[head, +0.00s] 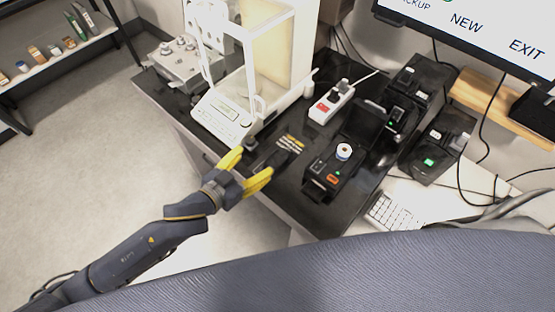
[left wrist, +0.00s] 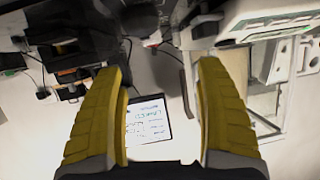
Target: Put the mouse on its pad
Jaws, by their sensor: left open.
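My left gripper (head: 253,165) has yellow fingers spread apart with nothing seen between them, at the front edge of the black table. Its fingers also frame the left wrist view (left wrist: 160,68). A small dark object (head: 250,143) sits just beyond the fingertips, beside the balance; I cannot tell if it is the mouse. No mouse is clearly visible in the left wrist view. My right gripper is out of view.
A white balance with a glass chamber (head: 228,118) stands behind the gripper. A black label printer (head: 330,172), a power strip (head: 331,103) and other black devices crowd the right. A keyboard (head: 392,212) lies on the white desk. The left wrist view shows a board with handwriting (left wrist: 150,125).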

